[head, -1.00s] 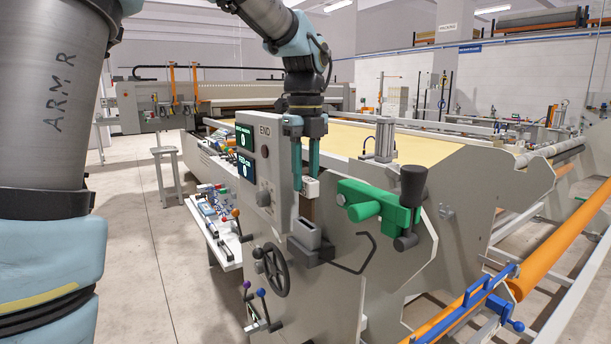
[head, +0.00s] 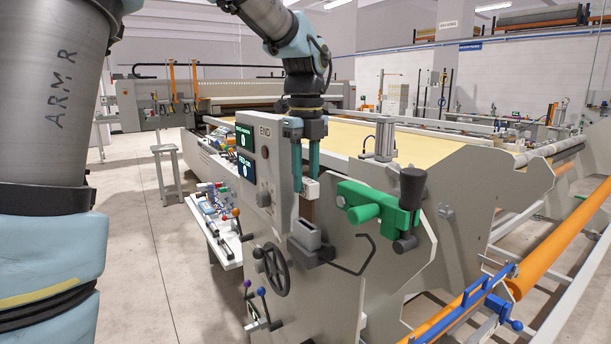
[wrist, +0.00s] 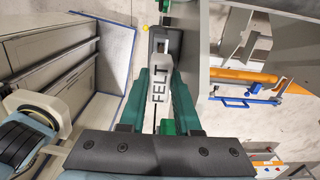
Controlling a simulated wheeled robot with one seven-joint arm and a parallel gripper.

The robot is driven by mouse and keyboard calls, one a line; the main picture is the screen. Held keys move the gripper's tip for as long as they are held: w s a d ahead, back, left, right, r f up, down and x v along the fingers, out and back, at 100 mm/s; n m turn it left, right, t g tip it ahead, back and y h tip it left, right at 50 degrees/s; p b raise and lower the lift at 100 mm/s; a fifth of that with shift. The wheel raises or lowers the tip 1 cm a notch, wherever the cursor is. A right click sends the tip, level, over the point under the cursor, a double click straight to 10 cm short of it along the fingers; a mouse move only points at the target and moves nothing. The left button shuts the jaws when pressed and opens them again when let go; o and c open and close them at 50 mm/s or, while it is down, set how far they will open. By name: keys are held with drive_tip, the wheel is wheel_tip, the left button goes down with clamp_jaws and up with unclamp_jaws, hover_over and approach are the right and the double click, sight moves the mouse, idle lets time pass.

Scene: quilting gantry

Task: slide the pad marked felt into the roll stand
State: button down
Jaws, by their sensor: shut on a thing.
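The pad marked felt (head: 311,188) is a white block with a brown lower part, held upright beside the grey side panel. In the wrist view its FELT label (wrist: 161,88) faces the camera between the fingers. My gripper (head: 305,178) is shut on the pad's white top, with one green finger on each side. Just below the pad, a grey open-topped holder (head: 305,236) is fixed to the panel. The pad's lower end is close above it; I cannot tell whether they touch. No roll stand label is readable, so I cannot tell which part bears that name.
A green clamp (head: 372,203) with a black knob sticks out right of the pad. A bent black hook (head: 362,258) and a handwheel (head: 275,270) flank the holder. A control box (head: 262,165) stands close left. An orange roll (head: 555,240) with blue brackets lies at right.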

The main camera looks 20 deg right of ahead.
drive_tip(key=shift+f+b, duration=0.65)
drive_tip(key=shift+f, duration=0.55)
drive_tip(key=shift+r, duration=0.25)
drive_tip(key=shift+r+p, duration=0.65)
drive_tip(key=shift+p, duration=0.3)
drive_tip(key=shift+p, duration=0.8)
idle(1.2)
drive_tip(key=shift+f+b, duration=0.45)
drive_tip(key=shift+f, duration=0.4)
drive_tip(key=c, duration=0.5)
unclamp_jaws()
drive_tip(key=shift+c, duration=0.2)
wheel_tip(320, 180, up, 11)
drive_tip(key=shift+f+b, duration=0.1)
drive_tip(key=shift+b, duration=1)
